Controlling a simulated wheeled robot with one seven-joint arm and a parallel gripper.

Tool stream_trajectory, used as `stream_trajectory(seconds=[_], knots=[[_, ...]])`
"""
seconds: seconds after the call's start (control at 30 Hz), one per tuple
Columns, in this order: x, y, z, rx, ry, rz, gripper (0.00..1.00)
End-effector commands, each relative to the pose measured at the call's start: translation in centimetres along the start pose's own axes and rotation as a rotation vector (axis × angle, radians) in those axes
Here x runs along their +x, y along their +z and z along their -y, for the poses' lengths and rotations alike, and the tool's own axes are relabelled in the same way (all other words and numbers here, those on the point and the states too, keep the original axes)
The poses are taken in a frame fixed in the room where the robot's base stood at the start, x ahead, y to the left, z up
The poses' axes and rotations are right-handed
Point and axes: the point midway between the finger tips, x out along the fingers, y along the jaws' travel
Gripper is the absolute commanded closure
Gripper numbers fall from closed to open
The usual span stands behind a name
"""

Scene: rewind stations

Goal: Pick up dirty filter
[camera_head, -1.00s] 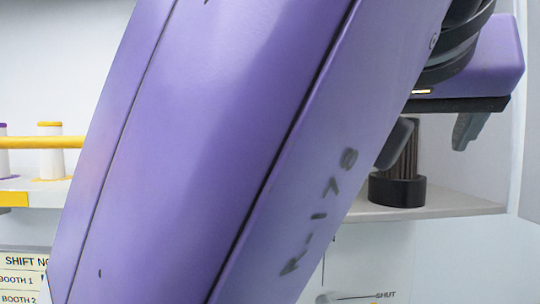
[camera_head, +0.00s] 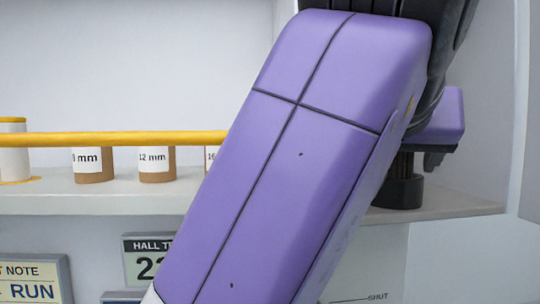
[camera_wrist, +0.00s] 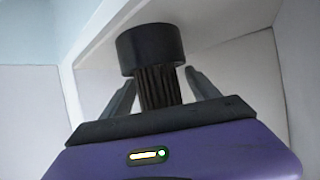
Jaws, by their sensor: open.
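The dirty filter is a dark brown, pleated cylinder (camera_head: 403,163) with a black round base (camera_head: 400,192) on the right end of the shelf. In the wrist view its pleated body (camera_wrist: 160,90) and black base (camera_wrist: 150,46) sit straight ahead of my gripper (camera_wrist: 162,77). The two grey fingers stand open, one on each side of the pleats, with a gap visible on both sides. In the head view only part of my gripper (camera_head: 434,158) shows, at the filter's upper right. My purple arm hides the rest and part of the filter's left side.
The pale shelf (camera_head: 100,199) runs behind my arm. A yellow rail (camera_head: 120,139) spans its left part, with labelled spools (camera_head: 156,164) behind it. Signs (camera_head: 32,280) hang below. A wall panel (camera_head: 527,150) stands close on the right.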

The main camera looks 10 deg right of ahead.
Motion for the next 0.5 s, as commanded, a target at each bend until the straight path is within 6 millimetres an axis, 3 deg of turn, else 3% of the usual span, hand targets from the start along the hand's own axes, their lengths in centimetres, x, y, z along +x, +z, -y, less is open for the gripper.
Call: stream_trajectory(seconds=[0.27, 0.5], knots=[[0.41, 0.00, 0.01, 0.000, -0.001, -0.001, 0.30], [0.38, 0.00, 0.00, 0.000, 0.000, -0.001, 0.75]])
